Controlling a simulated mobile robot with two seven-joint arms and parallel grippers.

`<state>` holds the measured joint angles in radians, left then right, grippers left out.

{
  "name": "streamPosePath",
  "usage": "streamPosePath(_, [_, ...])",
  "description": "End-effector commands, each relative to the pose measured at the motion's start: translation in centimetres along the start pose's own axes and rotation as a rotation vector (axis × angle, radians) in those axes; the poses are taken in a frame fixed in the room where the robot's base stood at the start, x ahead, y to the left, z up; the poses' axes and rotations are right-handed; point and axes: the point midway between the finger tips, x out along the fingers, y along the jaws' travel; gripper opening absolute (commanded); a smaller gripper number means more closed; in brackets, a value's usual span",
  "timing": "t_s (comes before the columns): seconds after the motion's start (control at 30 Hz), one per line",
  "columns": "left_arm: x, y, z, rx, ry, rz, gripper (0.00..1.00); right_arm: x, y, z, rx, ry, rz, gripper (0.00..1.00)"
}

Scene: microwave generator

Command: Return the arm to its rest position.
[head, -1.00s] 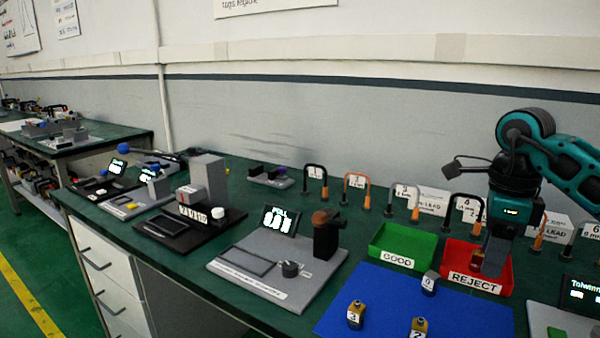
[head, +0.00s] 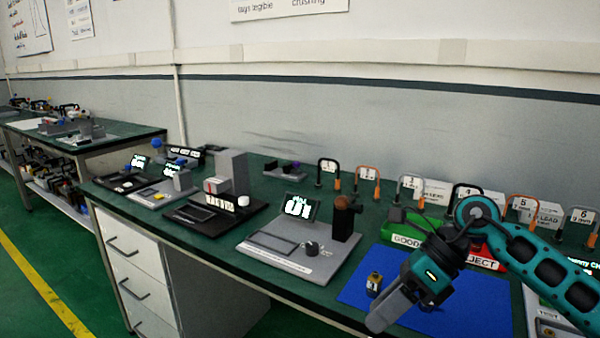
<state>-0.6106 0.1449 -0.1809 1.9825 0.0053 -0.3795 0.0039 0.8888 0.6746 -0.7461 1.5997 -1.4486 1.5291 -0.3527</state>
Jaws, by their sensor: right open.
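My right arm comes in from the right, and my right gripper (head: 380,318) hangs over the blue mat (head: 351,289) near the bench's front edge. Its jaws are open and I see nothing in them. The forearm and wrist cover part of the green GOOD tray (head: 398,238) and the red REJECT tray (head: 487,263). One small brass-coloured part (head: 374,284) stands on the mat just left of the gripper. Other parts on the mat are hidden behind the gripper. My left gripper is not in view.
A grey test station (head: 268,241) with a lit display (head: 299,207) stands left of the mat. Further left are a black station (head: 185,217) and a tall grey block (head: 231,172). Numbered looped leads (head: 367,184) line the back. Open floor lies in front of the drawers (head: 127,258).

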Motion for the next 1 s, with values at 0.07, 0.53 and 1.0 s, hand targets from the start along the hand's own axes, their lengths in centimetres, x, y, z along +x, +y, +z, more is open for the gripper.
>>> streamPosePath(0.07, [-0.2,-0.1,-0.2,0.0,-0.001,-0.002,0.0,3.1,2.7,1.7,0.069,-0.169,0.152,0.52])
streamPosePath(0.53, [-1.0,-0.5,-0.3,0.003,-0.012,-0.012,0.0,4.2,4.6,5.2,1.089,-1.156,0.837,0.52])
streamPosePath(1.0, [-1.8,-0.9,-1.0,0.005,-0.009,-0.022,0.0,12.8,-0.3,-18.1,-2.441,1.538,-0.862,0.52])
